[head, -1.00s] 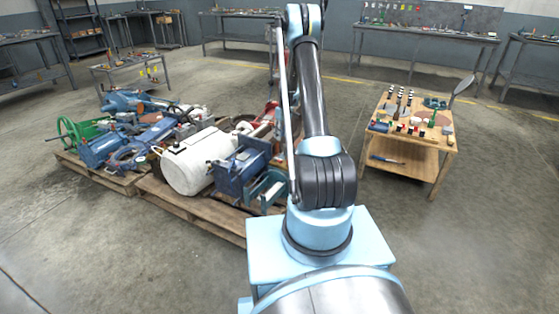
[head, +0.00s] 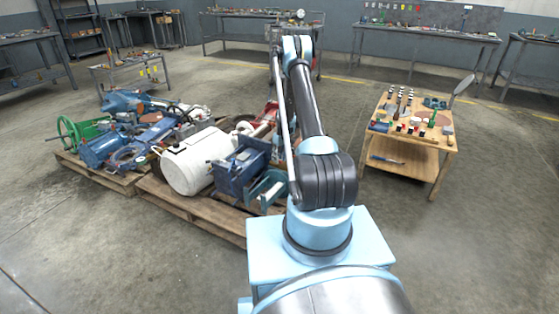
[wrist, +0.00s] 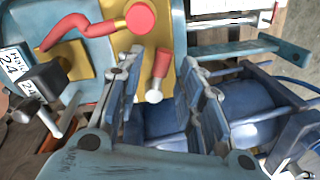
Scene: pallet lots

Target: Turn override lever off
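In the wrist view, a short red lever (wrist: 159,68) with a pale metal end stands out from a yellow plate (wrist: 124,40) on a light blue machine body (wrist: 85,12). My gripper (wrist: 160,65) is open, with one finger to each side of this lever; whether either touches it I cannot tell. A second, curved red handle (wrist: 75,30) with a round red end lies to the left. Which of them is the override lever I cannot tell. In the head view my gripper is hidden behind my arm, near a red machine (head: 266,118).
Blue machinery (wrist: 255,100) lies close beside and under the right finger. A numbered white tag (wrist: 13,64) and dark block are at left. Pallets (head: 190,213) hold a white tank (head: 195,162) and several machines. A wooden cart (head: 440,150) stands right; the floor between is clear.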

